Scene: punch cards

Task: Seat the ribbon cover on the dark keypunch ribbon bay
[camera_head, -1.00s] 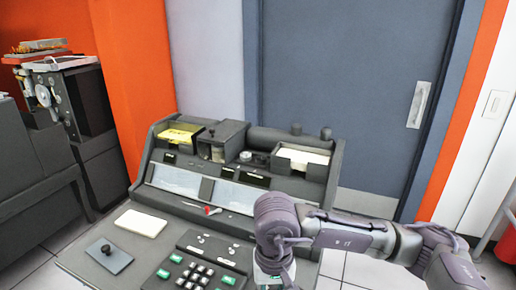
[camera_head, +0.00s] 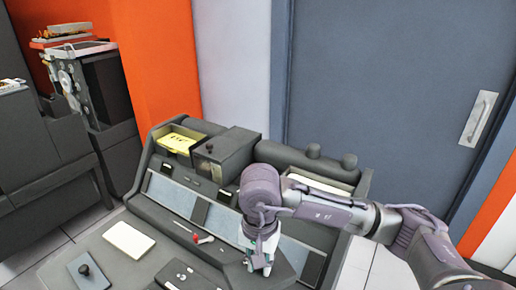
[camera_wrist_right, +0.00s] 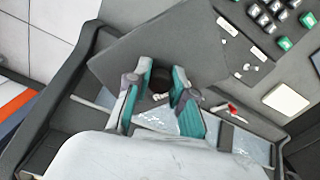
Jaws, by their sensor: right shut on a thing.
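My right gripper (camera_head: 262,258) is shut on the knob of a dark flat plate, which looks like the ribbon cover (camera_head: 270,281). The plate hangs over the front part of the dark keypunch. In the right wrist view the fingers (camera_wrist_right: 160,100) pinch around the dark knob, and the cover (camera_wrist_right: 165,45) spreads out beyond them. The ribbon bay appears to be in the keypunch's upper deck, right of the dark box (camera_head: 222,148); my right arm hides much of that area. My left gripper is not in view.
A blue-grey plate with a knob (camera_head: 85,270) and a cream card pad (camera_head: 128,240) lie on the desk's left. A yellow-card tray (camera_head: 180,140) and a white-card tray (camera_head: 315,187) sit on the upper deck. A small red-tipped item (camera_head: 205,239) lies in front.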

